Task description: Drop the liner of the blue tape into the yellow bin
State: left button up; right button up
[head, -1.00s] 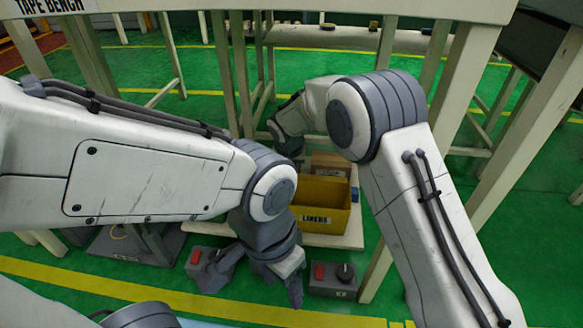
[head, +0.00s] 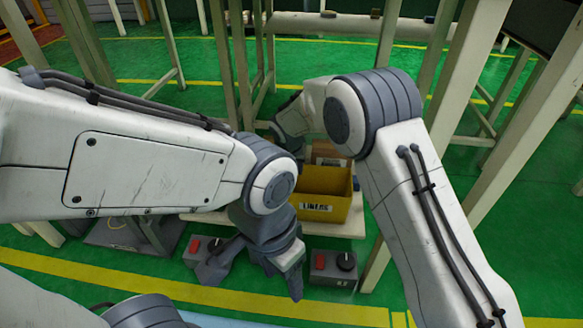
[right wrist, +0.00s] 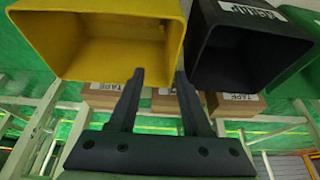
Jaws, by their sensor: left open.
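The yellow bin (head: 335,208), labelled LINERS, stands on a low pale shelf in the head view. It also shows large at the upper left of the right wrist view (right wrist: 95,62). My left gripper (head: 253,282) is open and empty, in front of the bin and lower in the picture. My right gripper (right wrist: 160,75) is open, its two fingers apart with nothing visible between them; the yellow bin is just beyond them. In the head view the right hand is hidden behind my arm. I cannot make out the blue tape or its liner in either view.
A black bin (right wrist: 235,65) and a green bin (right wrist: 300,75) stand beside the yellow one. Cardboard boxes (right wrist: 240,104) marked TAPE are beyond. Grey control boxes with red buttons (head: 332,268) flank my left gripper. Pale bench legs (head: 525,125) stand around the arms.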

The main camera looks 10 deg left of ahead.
jog(key=shift+r, duration=0.1)
jog(key=p+v, duration=0.5)
jog(key=v, duration=0.5)
jog(key=shift+p, duration=0.3)
jog(key=shift+s+r, duration=0.15)
jog(key=shift+s, duration=0.05)
